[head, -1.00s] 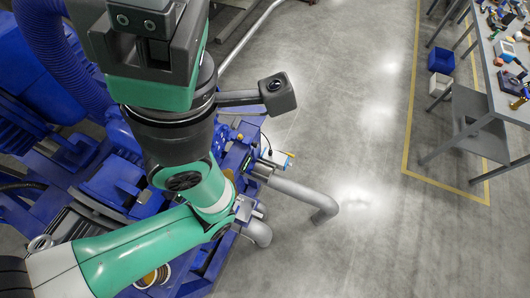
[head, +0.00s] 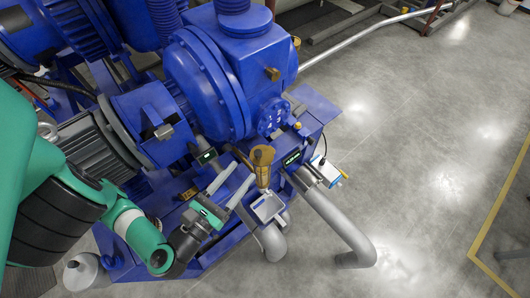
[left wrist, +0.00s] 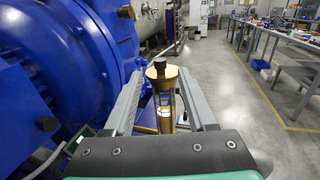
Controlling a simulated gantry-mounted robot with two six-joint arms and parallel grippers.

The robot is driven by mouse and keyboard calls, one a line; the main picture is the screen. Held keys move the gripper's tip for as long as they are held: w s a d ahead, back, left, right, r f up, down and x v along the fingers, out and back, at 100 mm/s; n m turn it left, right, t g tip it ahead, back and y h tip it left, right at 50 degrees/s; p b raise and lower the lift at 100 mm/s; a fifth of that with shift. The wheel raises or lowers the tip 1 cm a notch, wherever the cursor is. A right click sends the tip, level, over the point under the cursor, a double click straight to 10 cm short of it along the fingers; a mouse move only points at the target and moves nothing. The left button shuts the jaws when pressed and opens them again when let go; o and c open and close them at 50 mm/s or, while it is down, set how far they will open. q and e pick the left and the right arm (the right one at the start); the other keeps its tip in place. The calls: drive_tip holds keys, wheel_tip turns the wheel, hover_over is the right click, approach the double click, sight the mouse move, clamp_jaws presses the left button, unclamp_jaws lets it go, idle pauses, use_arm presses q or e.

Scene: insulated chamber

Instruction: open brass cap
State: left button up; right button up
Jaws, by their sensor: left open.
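The brass cap (head: 262,153) tops an upright brass and glass cylinder beside the blue machine. In the left wrist view the cap (left wrist: 161,70) sits on the cylinder, with a small dark knob on top. My left gripper (head: 243,172) is open, and its two grey fingers point toward the cylinder from the lower left. In the left wrist view the fingers (left wrist: 164,92) appear on either side of the cylinder. I cannot tell whether either finger touches it. The cylinder's lower end is partly hidden by the gripper body. My right gripper is not in view.
The large blue pump (head: 215,75) fills the left and back. Another brass fitting (head: 272,73) sits on the pump. A grey pipe (head: 335,222) bends down at the right of the cylinder. Open floor (head: 430,150) lies to the right; workbenches (left wrist: 275,40) stand farther off.

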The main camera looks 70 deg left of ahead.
sight(265, 149)
use_arm(q)
drive_tip(key=shift+a+f, duration=0.1)
drive_tip(key=shift+f, duration=0.05)
drive_tip(key=shift+p+x, duration=0.35)
drive_tip(key=shift+x, duration=0.95)
drive_tip(key=p+x, duration=0.2)
drive_tip(key=x, duration=0.6)
drive_tip(key=shift+w, duration=0.15)
drive_tip(key=shift+w+a, duration=0.2)
drive_tip(key=shift+w, duration=0.05)
clamp_jaws()
